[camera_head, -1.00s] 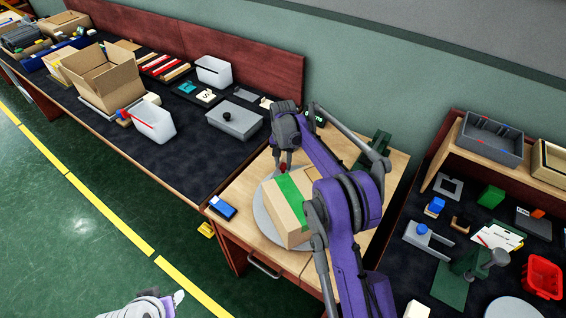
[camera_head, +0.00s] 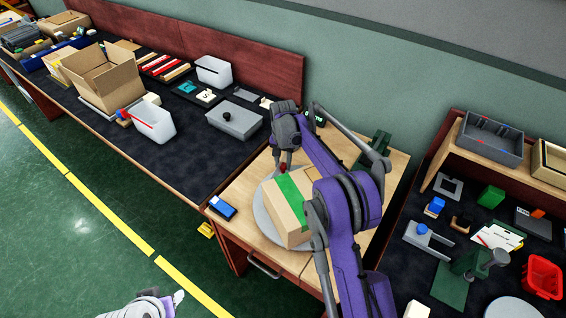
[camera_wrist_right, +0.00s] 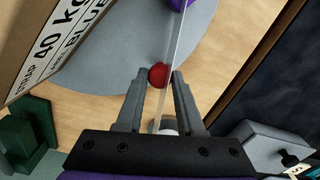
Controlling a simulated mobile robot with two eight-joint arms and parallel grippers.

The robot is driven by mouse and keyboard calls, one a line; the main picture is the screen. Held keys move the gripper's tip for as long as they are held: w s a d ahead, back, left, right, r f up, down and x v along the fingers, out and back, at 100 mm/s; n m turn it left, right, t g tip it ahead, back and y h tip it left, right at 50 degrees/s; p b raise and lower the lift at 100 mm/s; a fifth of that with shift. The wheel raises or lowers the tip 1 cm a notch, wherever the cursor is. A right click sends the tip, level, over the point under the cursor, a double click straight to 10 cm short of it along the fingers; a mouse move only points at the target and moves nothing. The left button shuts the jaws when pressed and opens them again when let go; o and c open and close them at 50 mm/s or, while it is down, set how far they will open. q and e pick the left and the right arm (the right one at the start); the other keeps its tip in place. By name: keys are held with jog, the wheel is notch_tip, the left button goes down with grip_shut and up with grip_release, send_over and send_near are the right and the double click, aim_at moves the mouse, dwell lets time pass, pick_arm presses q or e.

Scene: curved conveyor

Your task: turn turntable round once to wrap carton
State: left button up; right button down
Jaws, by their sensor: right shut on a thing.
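A brown carton (camera_head: 287,221) with a green band (camera_head: 294,198) on top sits on a grey round turntable (camera_head: 262,211) on the wooden table. In the right wrist view the carton (camera_wrist_right: 30,45) shows printing, "40 KG" and "BLUE" among it, and the turntable (camera_wrist_right: 195,60) lies below it. My right gripper (camera_head: 283,166) is at the turntable's far edge, beside the carton. In the wrist view it is shut on a red knob (camera_wrist_right: 158,75). What the knob joins to is hard to see. My left gripper (camera_head: 178,298) is at the bottom edge, away from the table; its jaw state is unclear.
A blue box-like item (camera_head: 222,208) lies at the wooden table's left corner. A grey lidded box (camera_head: 235,119) stands on the dark bench to the left. A green stand (camera_head: 376,147) is at the table's back right. A red bin (camera_head: 543,276) sits on the right bench.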

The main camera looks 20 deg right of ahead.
aim_at(277, 235)
jog(key=shift+a, duration=0.25)
dwell(0.3)
